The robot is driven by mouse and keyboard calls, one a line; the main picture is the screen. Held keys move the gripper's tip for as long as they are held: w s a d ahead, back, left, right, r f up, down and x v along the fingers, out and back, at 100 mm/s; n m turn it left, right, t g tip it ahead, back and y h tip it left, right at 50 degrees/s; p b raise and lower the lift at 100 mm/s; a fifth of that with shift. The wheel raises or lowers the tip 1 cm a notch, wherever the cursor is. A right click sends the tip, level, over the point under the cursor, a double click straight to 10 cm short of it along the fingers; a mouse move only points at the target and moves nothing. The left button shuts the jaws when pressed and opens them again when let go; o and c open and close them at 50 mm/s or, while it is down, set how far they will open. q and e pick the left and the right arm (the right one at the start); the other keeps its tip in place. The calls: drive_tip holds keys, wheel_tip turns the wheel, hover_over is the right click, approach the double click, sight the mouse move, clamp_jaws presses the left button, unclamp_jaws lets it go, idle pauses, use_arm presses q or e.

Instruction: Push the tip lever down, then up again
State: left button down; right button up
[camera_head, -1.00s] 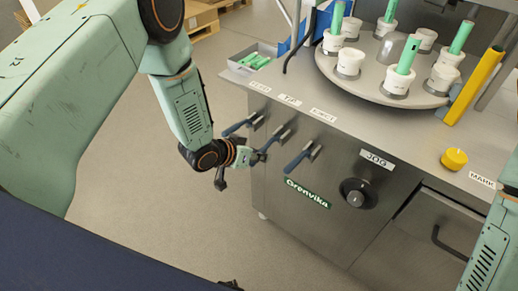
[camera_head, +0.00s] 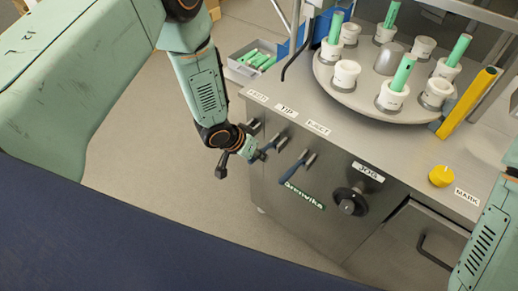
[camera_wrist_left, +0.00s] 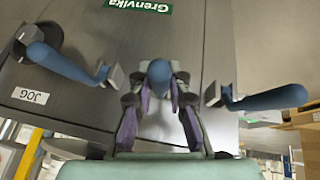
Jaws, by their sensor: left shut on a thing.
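The tip lever (camera_head: 272,146) is the middle one of three blue-handled levers on the steel cabinet front, under the TIP label. My left gripper (camera_head: 259,152) is at its handle. In the left wrist view, the blue end of this lever (camera_wrist_left: 160,72) sits between the two fingers of my left gripper (camera_wrist_left: 160,98), which are shut on it. The lever points almost straight at that camera, so its tilt is hard to judge there. In the head view the gripper partly hides the handle. My right gripper is out of view.
The eject lever (camera_head: 296,168) is close to the right and also shows in the left wrist view (camera_wrist_left: 62,63). The feed lever (camera_wrist_left: 268,98) is on the other side. The jog knob (camera_head: 349,200) is farther right. A turntable (camera_head: 350,100) with cups stands on top.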

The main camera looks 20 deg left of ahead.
use_arm(q)
drive_tip(key=shift+r, duration=0.1)
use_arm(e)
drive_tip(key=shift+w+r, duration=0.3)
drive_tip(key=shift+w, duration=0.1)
use_arm(q)
drive_tip(key=shift+w, duration=0.1)
drive_tip(key=c, duration=1.6)
unclamp_jaws()
drive_tip(key=o, duration=0.3)
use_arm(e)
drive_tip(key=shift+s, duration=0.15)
use_arm(q)
drive_tip(key=v, duration=1.2)
drive_tip(key=shift+w+r, duration=0.1)
drive_tip(key=shift+r, duration=0.05)
